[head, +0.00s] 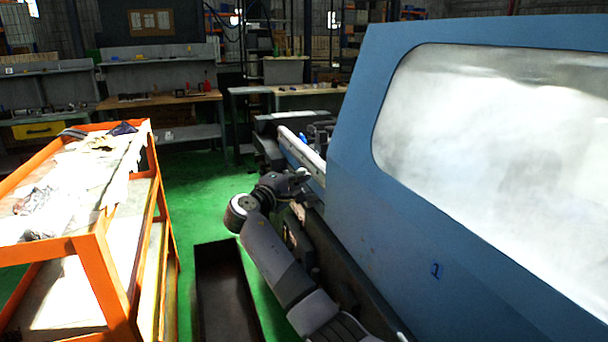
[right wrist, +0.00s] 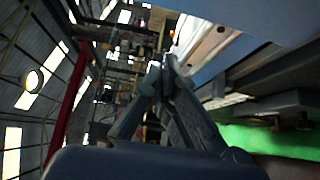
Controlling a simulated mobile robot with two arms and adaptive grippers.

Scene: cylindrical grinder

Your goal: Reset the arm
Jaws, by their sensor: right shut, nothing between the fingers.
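My right arm (head: 275,258) reaches up from the bottom of the head view, between the orange cart and the blue machine. It bends at the wrist, and my right gripper (head: 299,180) is beside the machine's left side, small and dark there. In the right wrist view the two fingers of the right gripper (right wrist: 166,66) come together at their tips, with nothing held between them. My left gripper is in neither view. The blue grinder cover (head: 350,205) with its large cloudy window fills the right of the head view.
An orange cart (head: 107,285) with cloths and papers on top stands at the left. A dark open tray (head: 225,290) lies on the green floor (head: 190,190) beside my arm. Workbenches (head: 165,99) line the back. Green floor is clear between the cart and the benches.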

